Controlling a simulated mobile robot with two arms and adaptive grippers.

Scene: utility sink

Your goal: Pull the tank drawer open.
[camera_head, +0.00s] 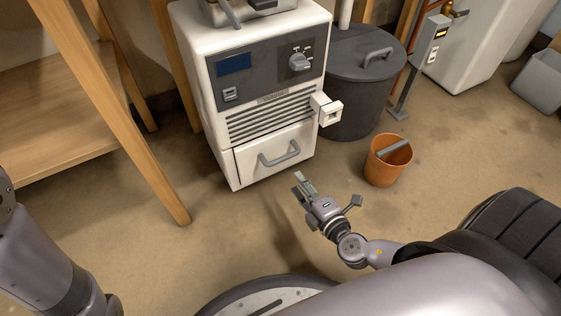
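The white machine (205,45) stands on the floor at the upper middle, with a dark control panel and a slatted vent. Its tank drawer (262,165) is the white front at the bottom and looks closed. The drawer has a grey bar handle (280,155). My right gripper (328,190) is in front of the machine, to the lower right of the handle and apart from it. Its fingers are spread and nothing is between them. Only part of my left arm shows at the left edge, and its gripper is out of the picture.
A wooden shelf frame (105,85) stands at the left, one leg near the machine. An orange bucket (385,165) is right of my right gripper. A dark lidded bin (360,95) stands beside the machine. The floor before the drawer is clear.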

